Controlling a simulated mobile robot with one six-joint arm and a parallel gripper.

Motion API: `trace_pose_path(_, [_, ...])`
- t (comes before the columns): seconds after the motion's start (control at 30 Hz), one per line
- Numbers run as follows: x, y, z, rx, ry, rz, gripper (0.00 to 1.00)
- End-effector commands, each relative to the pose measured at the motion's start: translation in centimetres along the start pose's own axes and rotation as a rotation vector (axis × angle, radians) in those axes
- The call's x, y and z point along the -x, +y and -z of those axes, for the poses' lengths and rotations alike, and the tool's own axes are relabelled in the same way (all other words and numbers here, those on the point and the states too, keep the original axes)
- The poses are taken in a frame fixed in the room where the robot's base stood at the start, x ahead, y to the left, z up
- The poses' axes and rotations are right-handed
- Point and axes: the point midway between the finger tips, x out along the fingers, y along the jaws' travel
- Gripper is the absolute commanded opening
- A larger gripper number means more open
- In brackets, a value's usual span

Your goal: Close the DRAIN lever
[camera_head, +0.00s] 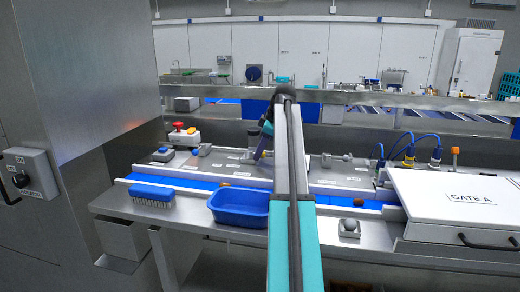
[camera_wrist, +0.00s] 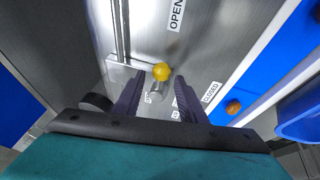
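In the wrist view a lever with a yellow ball knob (camera_wrist: 161,71) and a grey metal body sits at the fingertips of my gripper (camera_wrist: 158,80). The two dark fingers stand apart, one on each side of the lever, with gaps visible. An OPEN label (camera_wrist: 176,14) is on the panel above it and a CLOSED label (camera_wrist: 212,92) to its right. Another label between the fingers is mostly hidden, so I cannot read the lever's name. In the head view my gripper (camera_head: 259,152) is low over the grey panel, and my arm hides part of it.
A blue belt (camera_head: 195,183) runs in front of the panel, with brown dates on it. A blue tray (camera_head: 238,204), a brush (camera_head: 152,195) and a white GATE A cover (camera_head: 460,200) are nearer. A red stop button (camera_head: 178,126) and another lever (camera_head: 326,160) stand on either side.

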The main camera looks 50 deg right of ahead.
Motion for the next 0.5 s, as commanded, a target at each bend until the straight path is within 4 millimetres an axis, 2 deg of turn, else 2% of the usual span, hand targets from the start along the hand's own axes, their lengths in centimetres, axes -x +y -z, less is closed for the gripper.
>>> trace_pose_path(0.2, [-0.03,-0.01,0.03,0.001,0.000,0.000,0.38])
trace_pose_path(0.27, [-0.03,-0.02,0.04,0.001,0.000,0.000,0.29])
trace_pose_path(0.43, [-0.02,-0.02,0.07,0.001,0.000,0.000,0.00])
trace_pose_path(0.5, [-0.04,0.17,0.07,0.002,0.001,0.001,0.00])
